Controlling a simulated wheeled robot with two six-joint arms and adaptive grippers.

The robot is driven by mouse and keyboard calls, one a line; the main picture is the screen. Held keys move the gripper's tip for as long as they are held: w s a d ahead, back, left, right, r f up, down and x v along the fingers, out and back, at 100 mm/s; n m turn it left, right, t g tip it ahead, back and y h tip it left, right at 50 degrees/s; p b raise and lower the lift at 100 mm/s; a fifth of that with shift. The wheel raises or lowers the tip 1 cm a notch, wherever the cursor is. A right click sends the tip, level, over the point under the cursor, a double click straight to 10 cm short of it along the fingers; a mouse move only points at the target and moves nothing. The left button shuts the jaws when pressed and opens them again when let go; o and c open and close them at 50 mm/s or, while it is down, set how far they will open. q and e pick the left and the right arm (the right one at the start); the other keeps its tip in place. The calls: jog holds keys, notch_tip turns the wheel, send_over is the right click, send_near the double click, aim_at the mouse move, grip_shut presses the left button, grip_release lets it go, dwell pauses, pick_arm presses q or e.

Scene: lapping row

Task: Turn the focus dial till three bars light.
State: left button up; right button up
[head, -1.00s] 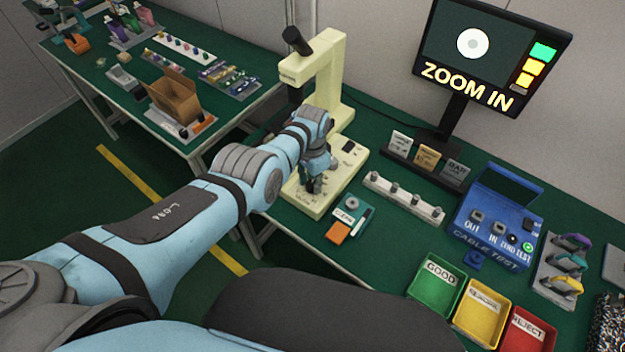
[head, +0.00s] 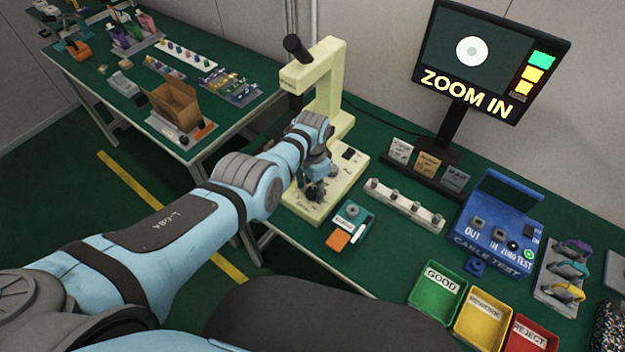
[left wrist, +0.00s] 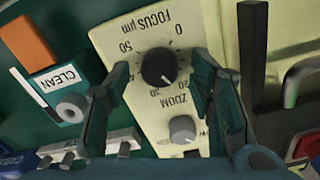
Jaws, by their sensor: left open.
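The black focus dial (left wrist: 159,67) sits on the cream panel (left wrist: 140,35) of the microscope base, its white mark pointing toward the lower part of the scale. My left gripper (left wrist: 162,76) is open, with one finger on each side of the dial and gaps to it. In the head view my left gripper (head: 315,190) is low over the microscope base (head: 346,172) and hides the dial. The monitor (head: 490,60) shows a pale disc, the words ZOOM IN, and three lit bars, one green above two yellow. My right gripper is not in view.
A grey zoom knob (left wrist: 183,129) sits close to the focus dial. A teal CLEAN holder (head: 350,215) with an orange block stands beside the base. A knobbed strip (head: 404,205), a blue cable tester (head: 497,225) and sorting bins (head: 436,292) lie to the right.

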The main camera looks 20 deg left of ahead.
aim_at(312, 191)
pick_arm(q)
notch_tip(312, 191, up, 12)
dwell(0.3)
jog(key=shift+s+f, duration=0.1)
